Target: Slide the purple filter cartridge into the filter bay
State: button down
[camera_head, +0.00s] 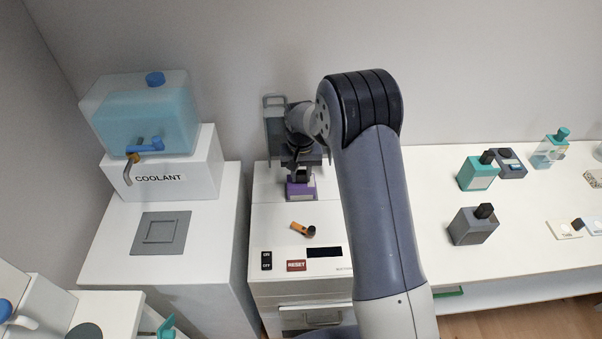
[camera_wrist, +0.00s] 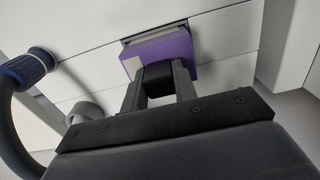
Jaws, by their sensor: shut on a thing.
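The purple filter cartridge (camera_head: 300,190) is a small block with a dark handle. In the wrist view the cartridge (camera_wrist: 163,53) has its far end at a dark opening, the filter bay (camera_wrist: 128,42), in a white panel. How deep it sits inside I cannot tell. My gripper (camera_wrist: 160,80) is shut on the cartridge's dark handle. In the head view my gripper (camera_head: 300,172) points down at the cartridge on the white machine, and my arm hides part of it.
The white machine (camera_head: 262,225) carries an orange-and-black lever (camera_head: 303,229), a RESET button (camera_head: 296,265) and a dark display. A coolant tank (camera_head: 147,112) stands on the left. A grey hose (camera_wrist: 20,125) shows at left in the wrist view.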

aim_at(301, 183)
jog(key=shift+f+b, duration=1.65)
jog(key=shift+f, duration=0.75)
jog(key=c, duration=1.1)
grip_release()
jog(key=shift+o, duration=0.2)
notch_tip(301, 183, up, 11)
jog(key=shift+f+b, duration=0.1)
jog(key=shift+b, duration=0.25)
jog(key=shift+f, duration=0.1)
notch_tip(301, 183, down, 11)
jog(key=shift+r+p, duration=0.2)
jog(key=shift+p, duration=0.25)
jog(key=shift+r, duration=0.35)
